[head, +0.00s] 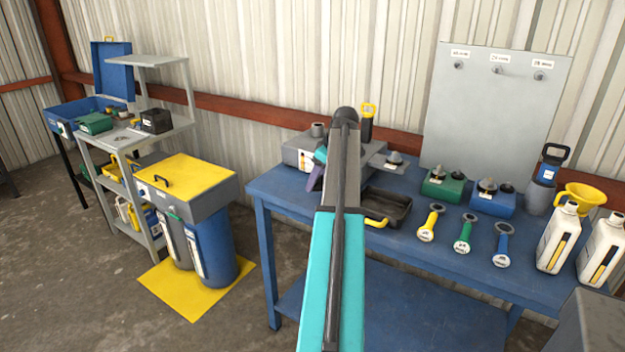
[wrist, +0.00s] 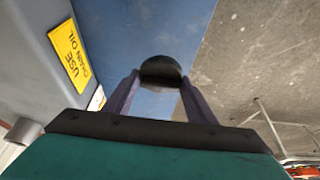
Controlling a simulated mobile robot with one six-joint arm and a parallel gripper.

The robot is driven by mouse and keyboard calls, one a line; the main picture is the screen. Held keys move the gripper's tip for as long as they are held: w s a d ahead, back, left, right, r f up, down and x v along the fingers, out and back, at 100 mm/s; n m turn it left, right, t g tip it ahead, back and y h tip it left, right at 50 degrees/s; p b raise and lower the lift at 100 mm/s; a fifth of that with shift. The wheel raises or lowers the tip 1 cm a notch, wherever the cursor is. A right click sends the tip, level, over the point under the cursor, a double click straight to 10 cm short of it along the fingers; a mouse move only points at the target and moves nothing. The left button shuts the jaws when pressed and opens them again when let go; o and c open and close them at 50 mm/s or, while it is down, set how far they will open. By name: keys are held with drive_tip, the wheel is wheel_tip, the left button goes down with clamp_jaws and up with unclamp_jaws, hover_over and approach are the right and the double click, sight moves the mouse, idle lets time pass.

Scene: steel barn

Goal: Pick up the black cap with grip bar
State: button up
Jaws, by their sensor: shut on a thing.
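The black cap (wrist: 160,69) is a dark, rounded piece between my fingertips in the wrist view. My gripper (wrist: 159,82) is shut on it, with one purple finger at each side. The blue tabletop (wrist: 135,35) shows behind the cap, which appears clear of it. The grip bar cannot be made out. In the head view my arm covers the cap, and only part of a purple finger shows, beside the grey box (head: 298,153) on the blue table.
The grey box bears a yellow oil label (wrist: 69,54), close on the left in the wrist view. A black tray (head: 390,207) lies right of my arm. Green (head: 443,186) and blue (head: 493,202) containers, several ring-ended tools and white bottles (head: 558,237) fill the right side.

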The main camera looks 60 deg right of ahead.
drive_tip(key=s+a, duration=0.2)
drive_tip(key=s, duration=0.1)
drive_tip(key=s+a+b, duration=0.1)
drive_tip(key=s, duration=0.3)
drive_tip(key=s+a+r, duration=0.1)
drive_tip(key=s+a, duration=0.1)
drive_tip(key=s, duration=0.1)
drive_tip(key=shift+s+a, duration=0.2)
drive_tip(key=shift+a, duration=0.15)
drive_tip(key=shift+w+a, duration=0.1)
drive_tip(key=w+a+f, duration=0.2)
drive_tip(key=w+a, duration=2.2)
drive_tip(key=a, duration=0.2)
drive_tip(key=w+a, duration=0.3)
drive_tip(key=a, duration=1.4)
drive_tip(key=w+a, duration=0.4)
drive_tip(key=a, duration=1.4)
drive_tip(key=shift+a+f, duration=0.25)
